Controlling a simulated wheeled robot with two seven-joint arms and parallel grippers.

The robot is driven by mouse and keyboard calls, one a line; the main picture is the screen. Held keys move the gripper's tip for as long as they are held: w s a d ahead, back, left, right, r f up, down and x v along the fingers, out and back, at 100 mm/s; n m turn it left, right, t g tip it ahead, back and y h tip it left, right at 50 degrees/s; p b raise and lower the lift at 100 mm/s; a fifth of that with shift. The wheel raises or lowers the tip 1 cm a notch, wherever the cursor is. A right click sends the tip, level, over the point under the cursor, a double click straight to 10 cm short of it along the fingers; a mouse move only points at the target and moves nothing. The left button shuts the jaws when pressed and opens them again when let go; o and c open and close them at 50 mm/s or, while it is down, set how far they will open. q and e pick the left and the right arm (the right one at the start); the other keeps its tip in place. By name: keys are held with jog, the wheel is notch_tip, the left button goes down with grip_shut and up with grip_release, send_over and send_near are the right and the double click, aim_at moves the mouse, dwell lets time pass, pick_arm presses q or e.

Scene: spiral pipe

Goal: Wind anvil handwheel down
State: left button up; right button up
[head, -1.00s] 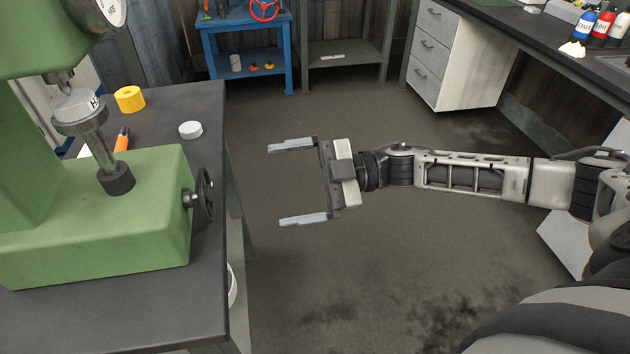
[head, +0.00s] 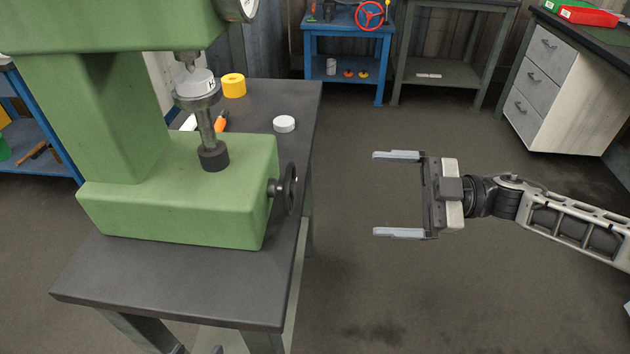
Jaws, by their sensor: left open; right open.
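The green bench machine (head: 185,212) stands on a dark-topped table. Its black handwheel (head: 291,188) sits on the right side of the base, seen nearly edge-on. A white round block (head: 197,84) rests on the anvil (head: 198,102) atop a steel post, close under the machine's pointed tip; I cannot tell whether they touch. My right gripper (head: 375,194) comes in from the right, open and empty, pointing left, apart from the handwheel beyond the table edge. My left gripper (head: 198,350) shows only as two separated tips at the bottom edge, open, below the table front.
On the tabletop (head: 175,285) lie a yellow ring (head: 233,85), a white disc (head: 284,124) and an orange-handled tool (head: 222,121) behind the machine. A blue shelf (head: 347,45) and a white drawer unit (head: 555,90) stand at the back. The floor right of the table is clear.

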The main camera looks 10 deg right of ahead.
aim_at(293, 185)
jog(key=w+a+m+p, duration=0.1)
jog(key=a+m, duration=0.2)
jog(key=a, duration=0.2)
jog(key=w+a+m+p, duration=0.1)
jog(key=w+a+m, duration=0.1)
jog(key=a, duration=0.3)
jog(key=w+a+m+p, duration=0.2)
jog(key=a+m, duration=0.2)
jog(key=shift+w+a+f+m+t+h, duration=0.15)
jog(key=shift+w+a+m+t+h, duration=0.15)
jog(key=shift+a+m+t, duration=0.1)
jog(key=shift+c, duration=0.3)
jog(key=c, duration=0.9)
